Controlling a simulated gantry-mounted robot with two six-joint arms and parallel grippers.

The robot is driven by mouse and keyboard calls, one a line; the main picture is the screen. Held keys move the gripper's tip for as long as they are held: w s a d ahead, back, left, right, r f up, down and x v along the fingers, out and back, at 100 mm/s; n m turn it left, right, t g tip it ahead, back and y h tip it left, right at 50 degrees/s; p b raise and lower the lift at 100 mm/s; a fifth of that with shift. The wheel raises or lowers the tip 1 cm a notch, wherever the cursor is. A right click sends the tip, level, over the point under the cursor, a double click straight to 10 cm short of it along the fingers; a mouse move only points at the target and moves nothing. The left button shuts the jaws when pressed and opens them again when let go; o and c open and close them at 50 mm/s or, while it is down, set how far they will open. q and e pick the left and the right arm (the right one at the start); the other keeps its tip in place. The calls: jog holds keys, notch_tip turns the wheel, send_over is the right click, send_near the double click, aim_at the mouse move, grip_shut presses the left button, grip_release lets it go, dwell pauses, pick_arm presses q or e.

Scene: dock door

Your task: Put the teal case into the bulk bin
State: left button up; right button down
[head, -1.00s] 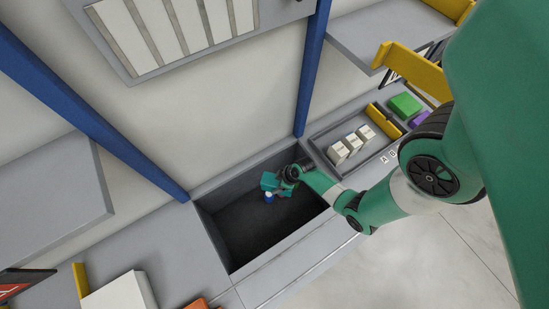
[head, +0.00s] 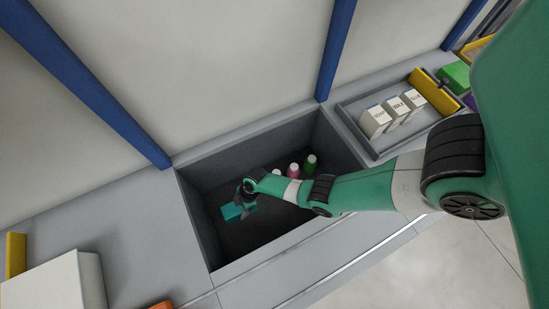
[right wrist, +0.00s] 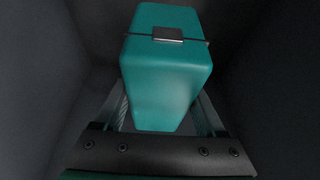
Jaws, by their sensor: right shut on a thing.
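The teal case (head: 232,211) is in my right gripper (head: 248,203), inside the outline of the dark bulk bin (head: 195,222) near its left end. In the right wrist view the case (right wrist: 165,80) fills the middle, with a metal clasp and a dark seam near its far end. The fingers of my right gripper (right wrist: 162,115) sit on either side of it, shut on it. Dark grey bin walls surround it there. I cannot tell whether the case touches the bin floor. My left gripper is not in view.
A grey tray (head: 351,130) with white boxes (head: 375,121) lies right of the bin. A white box (head: 60,285) stands at lower left. The bin floor's front middle looks clear.

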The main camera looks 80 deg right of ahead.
notch_tip(320, 180, down, 10)
jog(key=b, duration=1)
jog(key=shift+f, duration=0.2)
jog(key=shift+r, duration=0.25)
jog(key=shift+w+f, duration=0.1)
jog(key=shift+f, duration=0.15)
grip_release()
jog(key=shift+r, duration=0.1)
